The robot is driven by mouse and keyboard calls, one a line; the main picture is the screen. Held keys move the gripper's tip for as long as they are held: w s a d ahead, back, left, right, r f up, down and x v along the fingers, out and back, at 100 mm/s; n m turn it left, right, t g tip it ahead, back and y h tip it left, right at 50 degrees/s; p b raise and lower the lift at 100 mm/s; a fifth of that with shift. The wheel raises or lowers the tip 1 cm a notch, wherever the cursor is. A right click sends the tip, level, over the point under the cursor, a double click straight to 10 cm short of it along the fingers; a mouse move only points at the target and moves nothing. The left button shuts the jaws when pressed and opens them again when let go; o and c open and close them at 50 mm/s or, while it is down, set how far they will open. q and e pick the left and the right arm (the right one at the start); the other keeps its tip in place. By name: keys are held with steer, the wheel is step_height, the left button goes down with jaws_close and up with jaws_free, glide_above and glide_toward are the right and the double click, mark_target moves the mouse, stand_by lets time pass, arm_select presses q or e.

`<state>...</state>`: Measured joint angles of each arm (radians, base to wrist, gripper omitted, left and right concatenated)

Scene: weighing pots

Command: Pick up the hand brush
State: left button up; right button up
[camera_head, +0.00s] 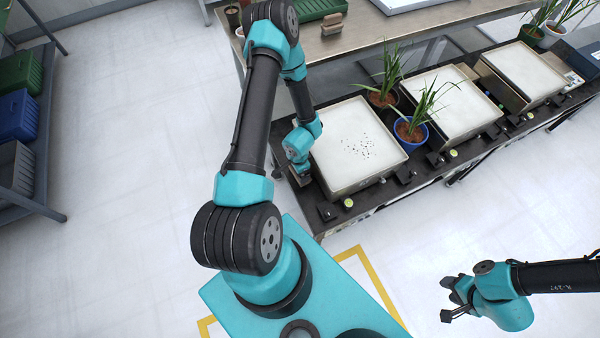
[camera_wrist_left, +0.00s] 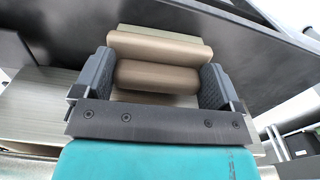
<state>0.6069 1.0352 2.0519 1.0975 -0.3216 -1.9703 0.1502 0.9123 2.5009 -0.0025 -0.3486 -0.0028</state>
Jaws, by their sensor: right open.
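In the head view my left gripper (camera_head: 302,172) is low at the left end of the weighing bench, and the brush there is mostly hidden. A similar tan piece (camera_head: 332,24) lies on the rear table. My right gripper (camera_head: 447,300) is open and empty above the floor at lower right.
White-topped weighing trays (camera_head: 360,180) line the bench. A plant in a blue pot (camera_head: 410,138) and one in a brown pot (camera_head: 383,97) stand between trays. The metal rear table (camera_head: 375,40) lies behind. A rack with bins (camera_head: 18,118) is at left. The floor between is clear.

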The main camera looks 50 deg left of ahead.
arm_select(q)
steer(key=shift+c, duration=1)
step_height(320, 180, up, 18)
stand_by(0.4)
steer(key=o, duration=0.5)
steer(key=shift+c, duration=0.2)
steer(key=c, duration=0.3)
steer(key=shift+c, duration=0.2)
